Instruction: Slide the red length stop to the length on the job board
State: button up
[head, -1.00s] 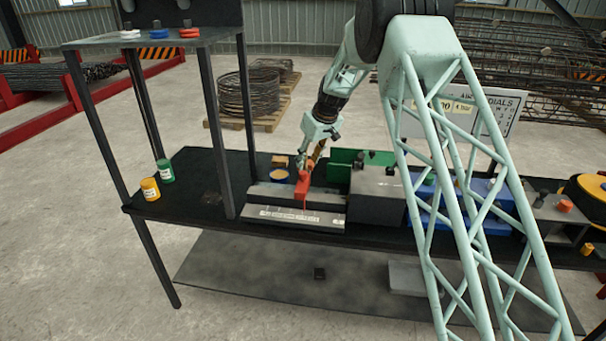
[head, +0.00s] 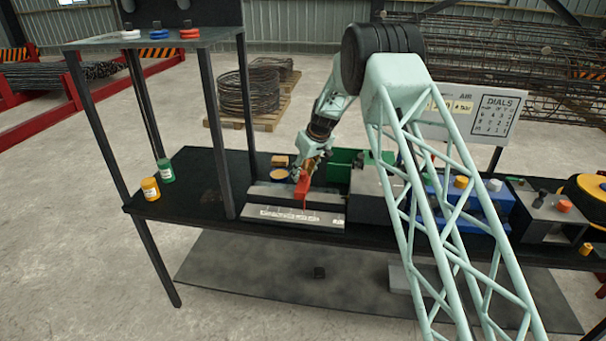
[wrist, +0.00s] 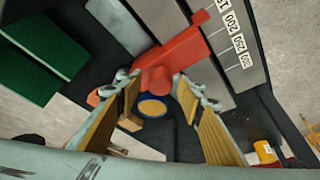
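The red length stop (head: 301,191) sits on the grey rail of the length gauge (head: 280,216), which carries a white number scale. In the wrist view the red stop (wrist: 180,57) has a thin tab pointing at the scale (wrist: 235,28), near the 200 mark and the partly cut-off mark before it. My gripper (wrist: 157,88) is open, with its two tan-padded fingers on either side of the stop's rounded knob. Small gaps seem to show beside the knob; contact is unclear. The white job board (head: 465,112) stands behind the bench, partly covered by my arm; its length figure is too small to read.
A green bin (head: 342,163) and a grey block (head: 370,195) stand right of the stop. A blue-rimmed yellow disc (wrist: 152,107) lies behind the gauge. Yellow (head: 150,189) and green (head: 165,170) containers stand at the left. The bench left of the gauge is mostly clear.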

jog(key=shift+f, duration=0.1)
jog(key=shift+c, duration=0.2)
jog(key=c, duration=1.1)
